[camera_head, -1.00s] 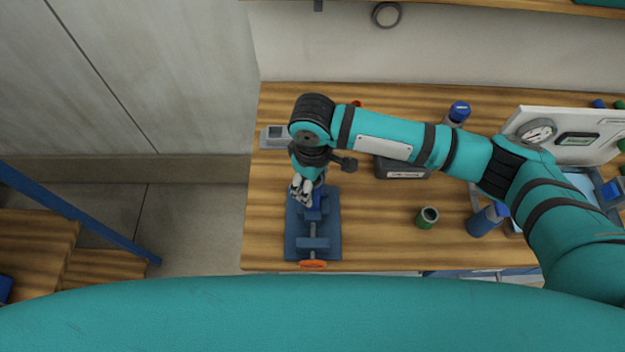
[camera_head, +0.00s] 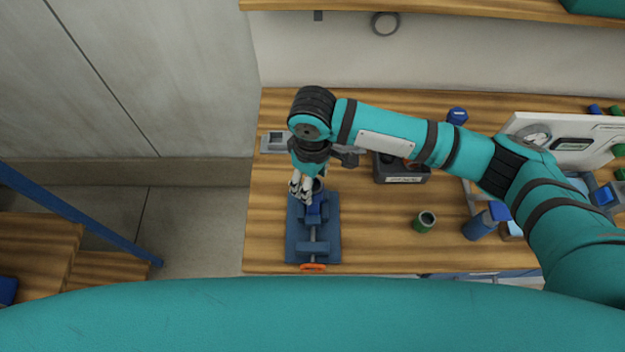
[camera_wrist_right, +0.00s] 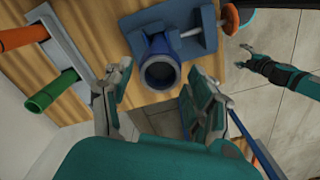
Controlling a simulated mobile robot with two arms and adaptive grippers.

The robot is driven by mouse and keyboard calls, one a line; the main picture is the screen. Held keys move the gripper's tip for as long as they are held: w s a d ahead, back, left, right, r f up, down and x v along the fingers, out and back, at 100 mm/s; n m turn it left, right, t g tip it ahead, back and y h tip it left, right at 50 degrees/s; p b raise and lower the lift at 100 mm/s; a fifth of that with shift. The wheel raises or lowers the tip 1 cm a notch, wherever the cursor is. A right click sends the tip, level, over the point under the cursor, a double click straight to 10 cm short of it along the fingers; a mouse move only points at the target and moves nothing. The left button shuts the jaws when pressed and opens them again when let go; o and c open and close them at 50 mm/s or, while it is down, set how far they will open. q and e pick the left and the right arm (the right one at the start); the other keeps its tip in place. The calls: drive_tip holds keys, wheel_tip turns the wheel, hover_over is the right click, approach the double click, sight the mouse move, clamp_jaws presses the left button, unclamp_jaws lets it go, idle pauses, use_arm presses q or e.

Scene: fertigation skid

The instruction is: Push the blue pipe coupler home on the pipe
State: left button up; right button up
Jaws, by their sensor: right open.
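In the right wrist view, a blue round collar (camera_wrist_right: 160,70), which looks like the coupler, faces me with its open, grey-lined end. It sits at the blue vise (camera_wrist_right: 185,35). How far it is on the pipe I cannot tell. My right gripper (camera_wrist_right: 160,100) is open, with one finger on each side below the collar; I see no clear contact. In the head view the right gripper (camera_head: 302,188) is over the back end of the vise (camera_head: 328,245) and partly hides the collar. A teal and black hand, apparently my left gripper (camera_wrist_right: 247,58), shows small at the right.
A grey rack (camera_wrist_right: 65,50) holds an orange pipe (camera_wrist_right: 18,36) and a green pipe (camera_wrist_right: 50,92). The vise has an orange handwheel (camera_head: 312,267). A black box (camera_head: 400,172), a green cup (camera_head: 424,222) and a blue bottle (camera_head: 480,224) stand to the right.

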drive_tip(key=shift+r, duration=0.35)
drive_tip(key=o, duration=0.6)
drive_tip(key=shift+c, duration=0.2)
drive_tip(key=shift+r, duration=0.1)
wheel_tip(320, 180, up, 9)
idle(0.8)
idle(0.6)
